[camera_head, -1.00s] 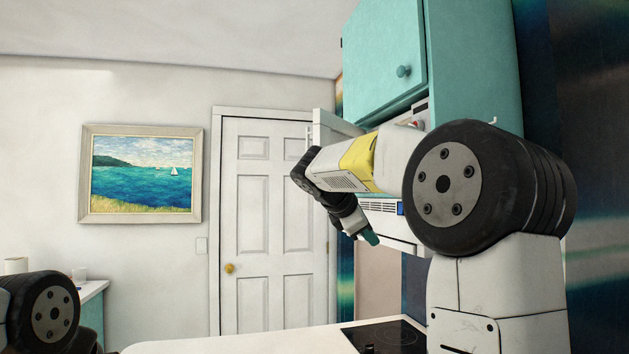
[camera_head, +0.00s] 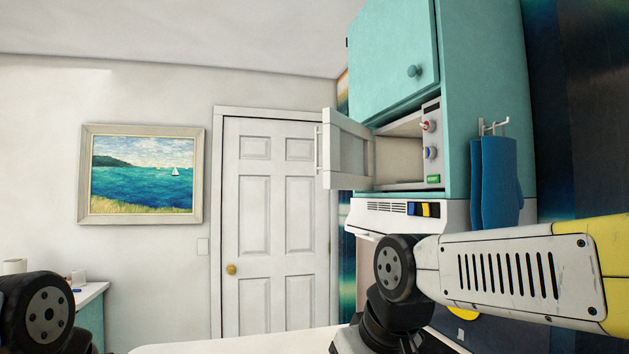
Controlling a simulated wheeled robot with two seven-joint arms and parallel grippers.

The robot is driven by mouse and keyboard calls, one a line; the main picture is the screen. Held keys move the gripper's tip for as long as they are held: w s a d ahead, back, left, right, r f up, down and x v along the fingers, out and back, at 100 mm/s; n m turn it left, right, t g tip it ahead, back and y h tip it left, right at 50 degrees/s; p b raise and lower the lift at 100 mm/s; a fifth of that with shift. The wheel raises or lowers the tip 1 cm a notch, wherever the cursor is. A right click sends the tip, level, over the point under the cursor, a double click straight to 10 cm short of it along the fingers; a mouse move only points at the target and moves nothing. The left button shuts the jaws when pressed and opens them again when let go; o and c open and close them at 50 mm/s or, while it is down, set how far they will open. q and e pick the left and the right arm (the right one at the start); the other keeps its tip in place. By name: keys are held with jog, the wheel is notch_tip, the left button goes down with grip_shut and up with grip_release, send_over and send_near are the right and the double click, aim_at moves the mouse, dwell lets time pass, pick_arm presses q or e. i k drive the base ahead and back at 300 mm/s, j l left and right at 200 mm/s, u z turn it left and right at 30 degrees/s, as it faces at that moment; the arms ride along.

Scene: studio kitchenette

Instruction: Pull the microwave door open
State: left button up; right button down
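The inside (camera_head: 400,155) of the microwave is visible and looks empty. My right arm crosses the lower right, below the microwave and apart from the door; its gripper is outside the frame. Only a joint of my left arm shows at the lower left, and its gripper is not visible.
A range hood (camera_head: 385,212) is just below the microwave. A pale countertop (camera_head: 240,342) lies at the bottom. A closed white door (camera_head: 275,220) and a painting (camera_head: 140,173) are behind.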

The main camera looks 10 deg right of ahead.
aim_at(348, 149)
jog(key=i+j, duration=0.1)
jog(key=j, duration=0.25)
jog(key=i+j, duration=0.1)
jog(key=j, duration=0.25)
jog(key=i+j, duration=0.1)
jog(key=j, duration=0.3)
jog(key=i+j, duration=0.1)
jog(key=j, duration=0.25)
